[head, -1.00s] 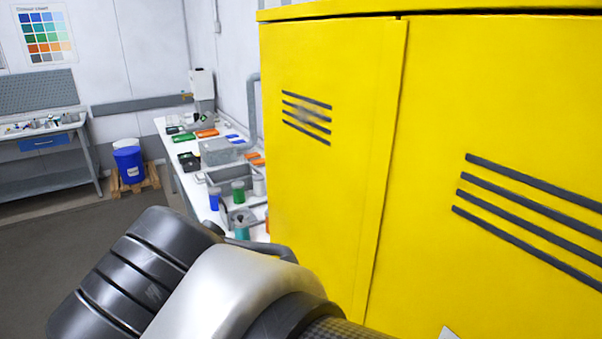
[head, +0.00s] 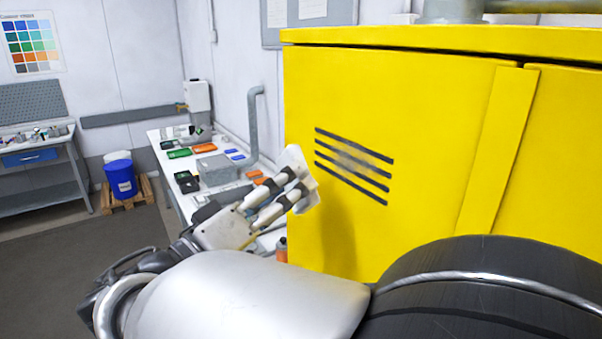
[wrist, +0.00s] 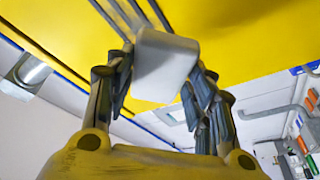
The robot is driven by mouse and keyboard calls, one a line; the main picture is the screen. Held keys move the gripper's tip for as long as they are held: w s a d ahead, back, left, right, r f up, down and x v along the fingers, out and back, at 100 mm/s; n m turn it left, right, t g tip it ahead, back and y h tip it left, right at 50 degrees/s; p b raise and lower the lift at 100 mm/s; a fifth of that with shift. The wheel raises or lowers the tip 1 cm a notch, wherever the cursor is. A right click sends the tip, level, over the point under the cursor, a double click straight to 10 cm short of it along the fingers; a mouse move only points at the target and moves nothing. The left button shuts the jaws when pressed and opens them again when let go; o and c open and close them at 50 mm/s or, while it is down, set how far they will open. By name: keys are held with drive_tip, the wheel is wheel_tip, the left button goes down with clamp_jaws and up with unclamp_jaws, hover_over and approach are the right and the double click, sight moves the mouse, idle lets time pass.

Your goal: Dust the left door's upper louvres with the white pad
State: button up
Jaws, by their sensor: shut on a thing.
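The left door (head: 420,110) of the yellow cabinet is closed. Its upper louvres (head: 380,187) are several dark slanted slots, with a greyish dusty smudge (head: 352,162) across their middle. My gripper (head: 290,192) is shut on the white pad (head: 296,160), just left of the louvres and near the door's left edge. A soft shadow falls on the door below and right of the pad, which looks apart from the door. In the wrist view the pad (wrist: 165,65) sits between the fingertips, with yellow door and dark slots behind it.
The right door (head: 570,150) is partly in view. A white bench (head: 165,155) with bins and small coloured items runs along the wall behind my gripper. A blue bucket (head: 121,180) stands on a pallet at the left. Open floor (head: 60,245) lies in front.

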sight(333, 154)
drive_tip(key=shift+n+t, duration=0.3)
drive_tip(key=shift+t, duration=0.4)
drive_tip(key=p+x, duration=0.2)
drive_tip(key=x, duration=0.3)
drive_tip(key=shift+w+d+r+p, duration=0.2)
drive_tip(key=shift+p, duration=0.1)
drive_tip(key=shift+w+d+b, duration=0.55)
drive_tip(key=shift+w+d, duration=0.05)
drive_tip(key=shift+d, duration=0.3)
drive_tip(key=shift+s, duration=0.1)
drive_tip(key=shift+s+d+f+b, duration=0.1)
drive_tip(key=shift+s+d+b, duration=0.15)
drive_tip(key=shift+s+b, duration=0.25)
drive_tip(key=shift+s+d+b, duration=0.5)
drive_tip(key=shift+s+b, duration=0.2)
drive_tip(key=shift+s+d+b, duration=0.5)
drive_tip(key=shift+s+b, duration=0.15)
drive_tip(key=shift+s, duration=0.1)
drive_tip(key=shift+s+d+b, duration=0.65)
drive_tip(key=shift+s, duration=0.25)
drive_tip(key=shift+s+d+b, duration=0.7)
drive_tip(key=shift+s, duration=0.2)
drive_tip(key=shift+s+d+b, duration=0.65)
drive_tip(key=shift+s, duration=0.3)
